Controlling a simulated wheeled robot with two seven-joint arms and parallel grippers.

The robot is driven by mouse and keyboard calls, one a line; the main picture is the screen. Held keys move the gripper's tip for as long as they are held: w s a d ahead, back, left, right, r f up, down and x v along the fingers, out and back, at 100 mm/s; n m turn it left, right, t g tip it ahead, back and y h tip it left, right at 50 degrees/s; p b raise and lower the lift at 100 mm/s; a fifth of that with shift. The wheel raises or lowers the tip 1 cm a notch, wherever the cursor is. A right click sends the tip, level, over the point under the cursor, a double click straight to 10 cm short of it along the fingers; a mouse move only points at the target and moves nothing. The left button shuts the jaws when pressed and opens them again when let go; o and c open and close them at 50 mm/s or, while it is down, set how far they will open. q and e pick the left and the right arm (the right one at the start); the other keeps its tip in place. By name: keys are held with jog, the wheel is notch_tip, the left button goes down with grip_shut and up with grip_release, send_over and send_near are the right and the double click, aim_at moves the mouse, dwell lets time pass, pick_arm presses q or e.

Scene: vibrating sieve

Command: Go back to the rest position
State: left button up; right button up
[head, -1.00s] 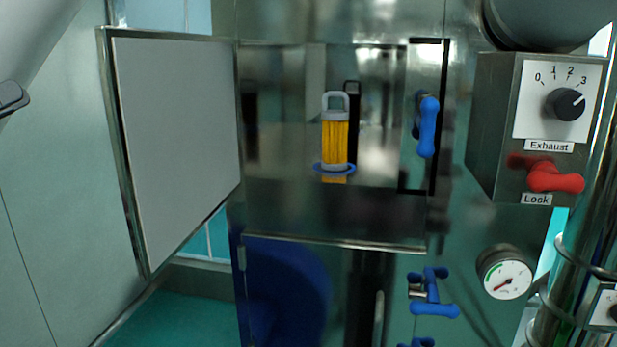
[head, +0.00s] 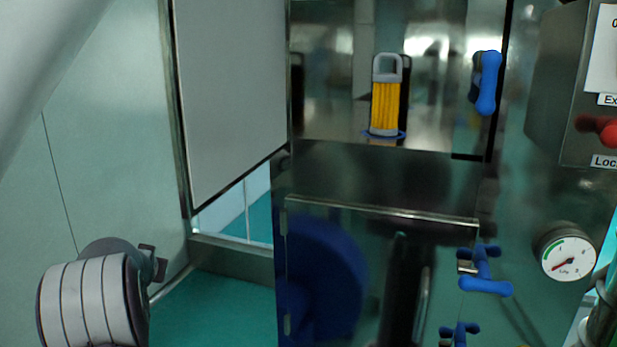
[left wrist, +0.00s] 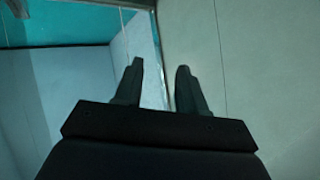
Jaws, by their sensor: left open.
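My left gripper (left wrist: 159,72) shows in the left wrist view with its two dark fingers apart and nothing between them. Beyond the fingers are a pale wall and a teal floor. In the head view my left arm is at the lower left, and a small dark part of the gripper (head: 154,264) shows there, away from the machine. My right gripper is not in view.
A steel machine has an open compartment (head: 330,120) holding a yellow, grey-handled filter (head: 385,105) on a blue ring. Its door (head: 230,90) stands open at left. Blue handles (head: 487,83), a gauge (head: 567,252) and a red lever (head: 600,128) are at right.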

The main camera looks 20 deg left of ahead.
pick_arm(q)
jog(key=s+d+f+g+h+b, duration=0.2)
jog(key=s+d+f+h, duration=0.1)
jog(key=d+f, duration=0.6)
jog(key=s+d+f+g+h+b, duration=0.1)
jog(key=s+d+f+g+h, duration=0.15)
jog(key=d+f, duration=0.65)
jog(key=s+d+f+m+b, duration=0.1)
jog(key=s+d+f+b, duration=0.1)
jog(key=s+d, duration=0.2)
jog(key=s+d+f+m+g+h+b, duration=0.1)
jog(key=s+d+f+m+b, duration=0.1)
jog(key=d, duration=0.9)
jog(key=s+d+f+m+g+h+b, duration=0.1)
jog(key=s+d+f+b, duration=0.2)
jog(key=s+d, duration=0.3)
jog(key=shift+s+d+f+m, duration=0.2)
jog(key=shift+s+d+m, duration=0.1)
jog(key=shift+d, duration=0.65)
jog(key=shift+g+h, duration=0.25)
